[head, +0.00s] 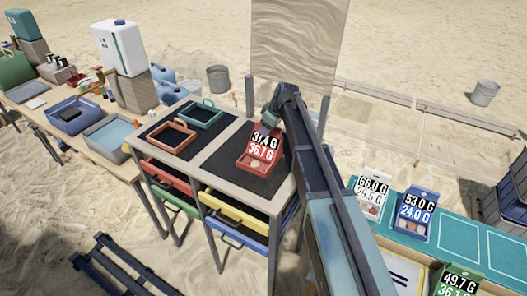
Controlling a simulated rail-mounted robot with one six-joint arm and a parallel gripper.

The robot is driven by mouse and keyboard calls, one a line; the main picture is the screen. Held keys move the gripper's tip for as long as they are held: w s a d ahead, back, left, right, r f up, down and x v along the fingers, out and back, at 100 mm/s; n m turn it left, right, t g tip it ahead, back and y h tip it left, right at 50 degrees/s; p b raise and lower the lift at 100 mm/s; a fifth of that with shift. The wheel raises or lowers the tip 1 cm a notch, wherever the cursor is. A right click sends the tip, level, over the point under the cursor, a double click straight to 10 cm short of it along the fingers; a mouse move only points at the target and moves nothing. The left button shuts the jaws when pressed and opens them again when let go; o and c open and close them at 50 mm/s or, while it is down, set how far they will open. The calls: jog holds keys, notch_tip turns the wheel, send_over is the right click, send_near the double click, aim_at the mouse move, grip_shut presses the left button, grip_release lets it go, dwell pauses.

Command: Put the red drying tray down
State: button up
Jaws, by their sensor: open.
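The red tray (247,157) sits on the dark right-hand mat of the drying table (215,148), with a small pale piece inside and a number label over it. My gripper (268,121) is at the tray's far side, just above or beside its back edge. My arm comes up from the lower right and bends down there. The gripper is small and partly hidden, and I see nothing held in it. Whether the fingers touch the tray I cannot tell.
An orange-red frame (171,151) and a green frame (203,125) lie on the left mat. Coloured drawers stick out below the tabletop. A white box (372,190) and a blue box (415,216) stand on the teal bench at right.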

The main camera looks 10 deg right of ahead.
jog(key=shift+f, duration=0.2)
jog(key=shift+c, duration=0.5)
grip_shut()
